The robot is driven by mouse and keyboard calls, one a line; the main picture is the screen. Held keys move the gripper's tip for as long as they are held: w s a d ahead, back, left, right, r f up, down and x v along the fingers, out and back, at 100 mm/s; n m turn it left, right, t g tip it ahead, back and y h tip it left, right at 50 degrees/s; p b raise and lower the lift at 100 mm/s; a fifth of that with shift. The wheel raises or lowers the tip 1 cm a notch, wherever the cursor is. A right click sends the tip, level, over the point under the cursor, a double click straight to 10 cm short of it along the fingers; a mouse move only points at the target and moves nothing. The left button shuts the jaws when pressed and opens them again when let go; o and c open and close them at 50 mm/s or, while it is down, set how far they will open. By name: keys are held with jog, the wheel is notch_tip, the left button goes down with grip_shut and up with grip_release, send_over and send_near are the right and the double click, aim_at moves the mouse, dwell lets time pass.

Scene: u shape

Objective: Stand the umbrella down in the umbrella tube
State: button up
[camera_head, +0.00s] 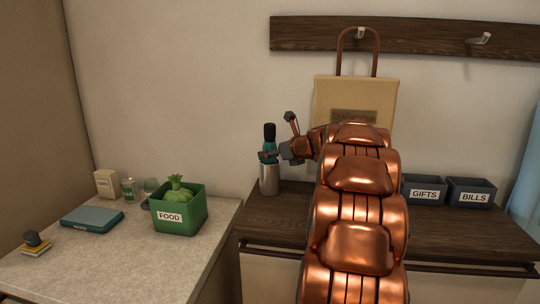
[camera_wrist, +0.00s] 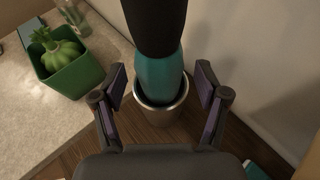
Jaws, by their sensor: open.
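The umbrella (camera_head: 270,133) is teal with a black upper end. It stands upright with its lower part inside the metal umbrella tube (camera_head: 269,181), on the dark wooden cabinet top. In the wrist view the teal umbrella (camera_wrist: 160,74) goes down inside the tube's round rim (camera_wrist: 180,101). My gripper (camera_head: 266,155) is at the umbrella just above the tube. In the wrist view my gripper (camera_wrist: 161,82) is open, one finger on each side of the umbrella with gaps between. The umbrella's lower end is hidden in the tube.
A green FOOD box (camera_head: 180,212) with a green vegetable stands on the lighter counter at left, near a teal book (camera_head: 92,219). A tan bag (camera_head: 350,97) hangs from a wall hook behind my arm. GIFTS (camera_head: 423,190) and BILLS (camera_head: 471,192) bins stand at right.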

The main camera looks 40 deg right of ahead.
jog(key=v, duration=1)
jog(key=shift+r, duration=0.15)
jog(key=shift+s, duration=0.15)
jog(key=w+a+f+n+g+y, duration=0.2)
jog(key=a+f+n, duration=0.15)
jog(key=a, duration=0.55)
jog(key=w+a+f+n+g+y, duration=0.1)
jog(key=a+f+n+y, duration=0.15)
jog(key=a+n, duration=0.45)
jog(key=s+a+f+n+g+y, duration=0.1)
jog(key=s+a+f+n+g, duration=0.25)
jog(key=a, duration=0.65)
jog(key=s+a+f+n+g, duration=0.2)
jog(key=a+f+n, duration=0.2)
jog(key=a, duration=0.6)
jog(key=s+a+f+n+g, duration=0.2)
jog(key=s+a+f+n, duration=0.25)
jog(key=s, duration=0.25)
jog(key=s+a+f+n+g, duration=0.2)
jog(key=s+a+f+n, duration=0.15)
jog(key=s+n, duration=0.3)
jog(key=s+f+n+g+h, duration=0.3)
jog(key=s+n, duration=0.5)
jog(key=s, duration=0.3)
jog(key=shift+s+d+h, duration=0.35)
jog(key=shift+d+h, duration=0.05)
jog(key=shift+h, duration=0.15)
